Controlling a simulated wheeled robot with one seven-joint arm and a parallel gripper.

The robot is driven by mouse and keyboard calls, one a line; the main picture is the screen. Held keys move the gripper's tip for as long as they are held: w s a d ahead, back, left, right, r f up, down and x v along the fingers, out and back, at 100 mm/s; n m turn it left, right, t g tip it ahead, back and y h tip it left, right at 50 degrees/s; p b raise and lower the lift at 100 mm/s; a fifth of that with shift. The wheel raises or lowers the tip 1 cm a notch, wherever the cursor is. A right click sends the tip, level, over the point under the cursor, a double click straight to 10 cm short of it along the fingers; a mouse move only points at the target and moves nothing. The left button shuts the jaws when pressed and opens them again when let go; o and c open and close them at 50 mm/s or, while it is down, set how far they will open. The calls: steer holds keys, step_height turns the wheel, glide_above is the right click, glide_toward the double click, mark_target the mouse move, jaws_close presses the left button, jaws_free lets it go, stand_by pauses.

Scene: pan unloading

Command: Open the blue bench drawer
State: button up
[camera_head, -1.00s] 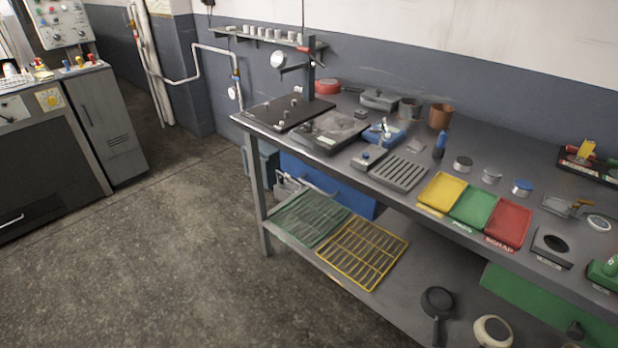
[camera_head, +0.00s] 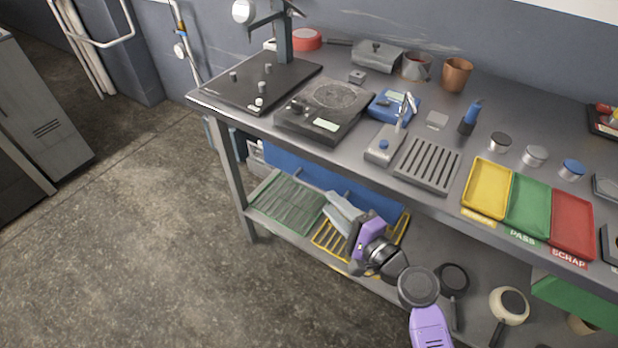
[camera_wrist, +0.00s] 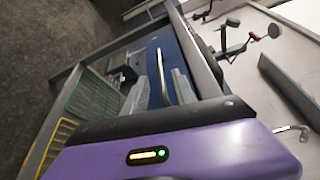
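The blue bench drawer (camera_head: 292,168) hangs under the left part of the grey workbench (camera_head: 330,160) and looks shut. Its front is partly hidden by the bench edge and my gripper. In the wrist view the drawer's blue front (camera_wrist: 167,48) shows with its silver bar handle (camera_wrist: 163,75). My gripper (camera_head: 342,206) is in front of the drawer, above the yellow rack on the lower shelf. In the wrist view my gripper's pale fingers (camera_wrist: 160,90) are apart, with the handle seen between them. I cannot tell whether either finger touches it.
A green rack (camera_head: 287,203) and a yellow rack (camera_head: 330,240) lie on the lower shelf below the drawer. Pans (camera_head: 508,305) stand further right. The bench top holds a black plate (camera_head: 258,82), a hotplate and coloured trays. The floor at left is clear.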

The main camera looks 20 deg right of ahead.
mark_target(317, 189)
steer(key=x, duration=0.7)
steer(key=shift+w+p, duration=0.2)
steer(key=shift+p, duration=0.1)
steer(key=shift+c, duration=0.4)
jaws_close()
stand_by(0.7)
